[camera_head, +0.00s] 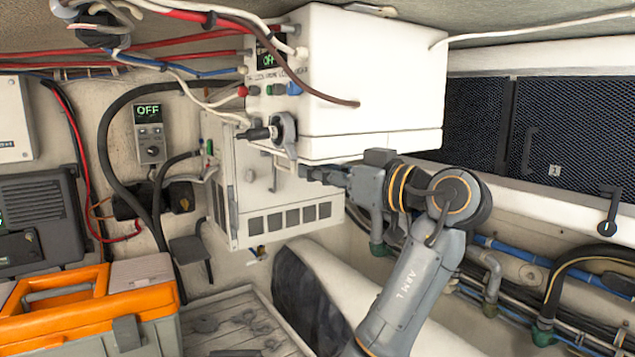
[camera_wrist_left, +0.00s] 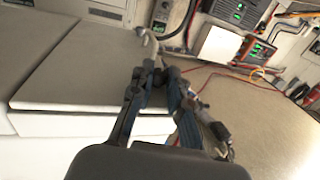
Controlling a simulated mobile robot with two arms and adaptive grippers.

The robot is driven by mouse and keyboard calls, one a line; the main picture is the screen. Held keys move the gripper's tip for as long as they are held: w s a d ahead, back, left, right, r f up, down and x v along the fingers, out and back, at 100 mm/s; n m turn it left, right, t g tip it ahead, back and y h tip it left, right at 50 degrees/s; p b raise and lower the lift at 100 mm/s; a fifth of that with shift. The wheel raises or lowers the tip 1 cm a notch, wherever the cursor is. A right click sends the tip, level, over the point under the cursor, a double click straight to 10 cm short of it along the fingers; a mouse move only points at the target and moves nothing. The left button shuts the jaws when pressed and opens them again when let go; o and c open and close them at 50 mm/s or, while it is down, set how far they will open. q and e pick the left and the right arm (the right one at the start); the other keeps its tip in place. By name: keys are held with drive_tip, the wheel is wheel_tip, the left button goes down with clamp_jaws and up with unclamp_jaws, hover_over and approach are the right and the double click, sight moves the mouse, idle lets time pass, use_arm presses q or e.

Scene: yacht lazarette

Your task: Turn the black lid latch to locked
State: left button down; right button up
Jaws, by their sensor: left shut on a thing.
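A dark latch (camera_head: 284,128) with a rounded head sits at the left edge of the white box (camera_head: 370,85), above its lower seam. A black knob-like part sticks out to its left. My left gripper (camera_head: 308,172) comes in from the right, just below the box, with its tips by the latch's lower end. In the left wrist view the fingers (camera_wrist_left: 158,80) are close together beside the white box (camera_wrist_left: 85,75). They are shut on what appears to be the latch; the contact is mostly hidden, and I cannot read its exact angle. My right gripper is out of view.
A vented cabinet (camera_head: 265,205) stands under the box. Loose red, blue and brown cables run around the box's left side. An orange toolbox (camera_head: 70,295) is at lower left. A dark mesh locker (camera_head: 570,130) with a black handle (camera_head: 608,212) is at right.

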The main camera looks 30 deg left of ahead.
use_arm(q)
drive_tip(key=shift+w+r+n+g+h, duration=0.15)
drive_tip(key=shift+n+g, duration=0.8)
drive_tip(key=shift+g, duration=0.55)
drive_tip(key=shift+w+f+n+g+h, duration=0.1)
drive_tip(key=shift+w+n+g+h, duration=0.1)
drive_tip(key=shift+n+g, duration=1.05)
drive_tip(key=shift+w+r+n+g+h, duration=0.15)
drive_tip(key=shift+n+g, duration=0.55)
drive_tip(key=shift+g, duration=1.05)
drive_tip(key=shift+f+g, duration=0.15)
drive_tip(key=shift+g, duration=0.15)
drive_tip(key=c, duration=1.3)
unclamp_jaws()
drive_tip(key=shift+o, duration=0.2)
drive_tip(key=shift+f, duration=0.1)
